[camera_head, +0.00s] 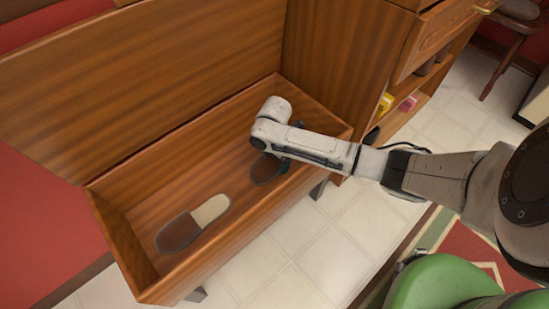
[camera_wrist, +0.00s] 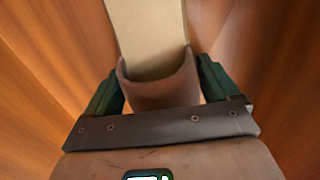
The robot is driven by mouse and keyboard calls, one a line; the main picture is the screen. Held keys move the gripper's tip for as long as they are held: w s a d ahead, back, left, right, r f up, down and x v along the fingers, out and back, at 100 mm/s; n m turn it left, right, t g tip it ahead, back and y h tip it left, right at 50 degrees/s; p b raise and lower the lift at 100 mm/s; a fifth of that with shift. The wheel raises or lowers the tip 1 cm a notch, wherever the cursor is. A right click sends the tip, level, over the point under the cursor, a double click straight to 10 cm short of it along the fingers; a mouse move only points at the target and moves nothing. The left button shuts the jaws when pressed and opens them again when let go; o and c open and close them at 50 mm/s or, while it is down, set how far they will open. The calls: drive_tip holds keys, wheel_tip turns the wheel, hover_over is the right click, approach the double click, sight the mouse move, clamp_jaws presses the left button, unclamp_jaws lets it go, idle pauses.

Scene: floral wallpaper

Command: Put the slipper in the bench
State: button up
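The wooden bench (camera_head: 250,228) is an open box with its lid (camera_head: 150,75) raised at the back. One slipper (camera_head: 182,234), dark brown with a pale insole, lies flat on the bench floor toward the left. My gripper (camera_head: 275,168) is down inside the bench's right part, at a second dark brown slipper (camera_head: 262,170). In the wrist view this slipper (camera_wrist: 160,84) sits between my two green fingers (camera_wrist: 160,88), which appear to touch its sides. Its beige insole points away from me. My arm partly hides it in the head view; whether it touches the floor is unclear.
A wooden cabinet (camera_head: 340,60) stands right beside the bench, with a shelf (camera_head: 405,108) holding small items. A chair (camera_head: 515,35) is at the far right. Pale floor tiles (camera_head: 310,240) are clear in front of the bench. A green seat-like object (camera_head: 440,282) is near the bottom right.

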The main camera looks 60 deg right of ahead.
drive_tip(key=shift+o, duration=1)
wheel_tip(320, 180, up, 12)
drive_tip(key=p, duration=0.6)
drive_tip(key=shift+r, duration=0.1)
drive_tip(key=shift+c, duration=0.3)
